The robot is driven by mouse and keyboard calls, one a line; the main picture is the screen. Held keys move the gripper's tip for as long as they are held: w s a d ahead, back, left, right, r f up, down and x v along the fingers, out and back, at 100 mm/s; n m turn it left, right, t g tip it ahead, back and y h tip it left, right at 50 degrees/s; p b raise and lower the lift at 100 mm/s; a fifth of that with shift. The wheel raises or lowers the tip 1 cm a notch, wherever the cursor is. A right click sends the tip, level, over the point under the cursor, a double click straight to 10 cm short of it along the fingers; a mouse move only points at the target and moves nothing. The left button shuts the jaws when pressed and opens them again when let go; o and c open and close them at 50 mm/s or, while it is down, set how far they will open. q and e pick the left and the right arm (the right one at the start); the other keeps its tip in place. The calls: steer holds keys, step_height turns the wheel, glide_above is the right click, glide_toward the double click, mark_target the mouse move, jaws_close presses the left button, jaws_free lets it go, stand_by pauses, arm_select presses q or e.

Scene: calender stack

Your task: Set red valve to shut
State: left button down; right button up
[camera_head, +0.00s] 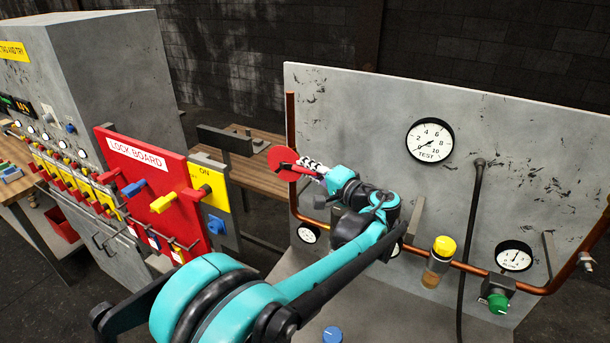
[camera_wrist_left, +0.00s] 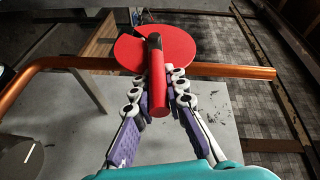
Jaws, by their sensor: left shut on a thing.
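The red valve has a round red disc (camera_head: 283,160) at the left end of the grey panel, in front of the upright copper pipe. In the left wrist view the disc (camera_wrist_left: 180,48) lies across the pipe, and a red bar handle (camera_wrist_left: 158,95) sticks out from it toward the camera. A dark strip covers the handle's far end. My left gripper (camera_head: 312,168) has its fingers on both sides of the handle and is shut on it; it also shows in the wrist view (camera_wrist_left: 157,88). Its fingers partly hide the handle in the head view. My right gripper is not in view.
The grey panel (camera_head: 350,110) carries a test gauge (camera_head: 430,140), a yellow-capped part (camera_head: 440,258), a lower gauge (camera_head: 515,257) and a green knob (camera_head: 498,303). The copper pipe (camera_head: 291,120) runs down and along it. A red lock board (camera_head: 150,190) stands at left.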

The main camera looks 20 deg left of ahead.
arm_select(q)
steer(key=shift+f+m+t+y+b, duration=0.4)
steer(key=shift+f+y+b, duration=0.3)
steer(key=shift+b, duration=0.4)
steer(key=shift+r, duration=0.1)
steer(key=c, duration=1.5)
jaws_free()
steer(key=shift+d, duration=0.1)
steer(key=shift+s+d, duration=0.1)
steer(key=v, duration=1.1)
steer(key=shift+s+d, duration=0.25)
steer(key=shift+d, duration=0.05)
